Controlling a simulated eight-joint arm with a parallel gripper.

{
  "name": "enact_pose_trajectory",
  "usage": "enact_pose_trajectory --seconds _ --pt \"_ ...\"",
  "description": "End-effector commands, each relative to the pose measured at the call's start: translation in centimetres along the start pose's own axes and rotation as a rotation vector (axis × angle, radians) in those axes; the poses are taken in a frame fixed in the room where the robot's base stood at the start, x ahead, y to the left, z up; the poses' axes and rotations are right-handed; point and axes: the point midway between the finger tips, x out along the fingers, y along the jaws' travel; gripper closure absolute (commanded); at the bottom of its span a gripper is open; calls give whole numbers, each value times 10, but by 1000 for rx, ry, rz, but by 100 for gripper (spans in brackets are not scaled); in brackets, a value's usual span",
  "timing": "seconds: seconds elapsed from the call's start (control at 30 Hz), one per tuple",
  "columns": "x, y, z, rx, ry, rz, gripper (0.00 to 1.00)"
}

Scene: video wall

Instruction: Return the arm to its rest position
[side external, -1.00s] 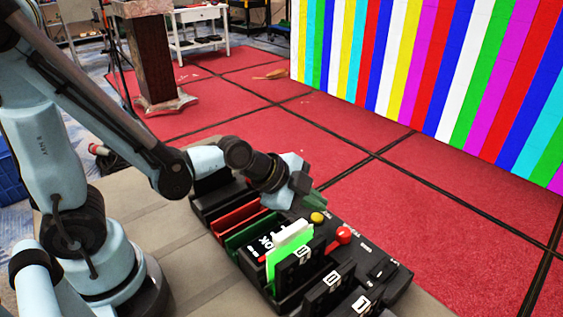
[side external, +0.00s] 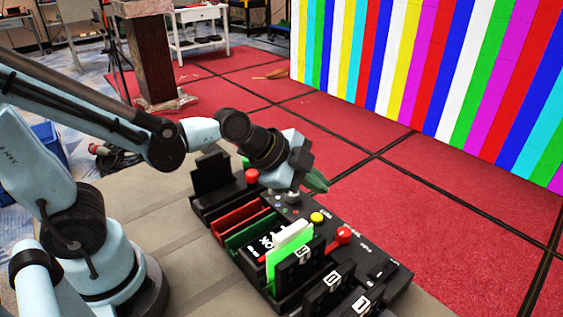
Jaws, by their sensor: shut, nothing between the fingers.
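My gripper (side external: 314,183) is at the end of the pale blue arm, above the far part of the black control box (side external: 375,255). Its greenish fingers are together with nothing between them. They point down and to the right, apart from the box as far as I can see. The wrist hides part of the box's far end.
The box has slots with a bright green card (side external: 272,272), a red panel (side external: 238,218), a yellow button (side external: 317,217) and red knobs (side external: 343,234). Red floor panels (side external: 420,205) lie clear beyond, before the striped video wall (side external: 430,60).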

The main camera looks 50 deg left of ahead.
Motion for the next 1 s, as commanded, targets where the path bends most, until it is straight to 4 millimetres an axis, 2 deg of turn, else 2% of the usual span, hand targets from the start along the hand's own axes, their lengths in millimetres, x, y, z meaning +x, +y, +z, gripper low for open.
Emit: enact_pose_trajectory --seconds 0.27,0.37,0.8,1.0 --pt "-2 0 1 -16 -5 -1 100" --pt "-9 -2 8 -100 -30 -6 100" --pt "-77 0 72 -920 -248 -144 100" --pt "-90 3 84 -1087 -281 -194 100"
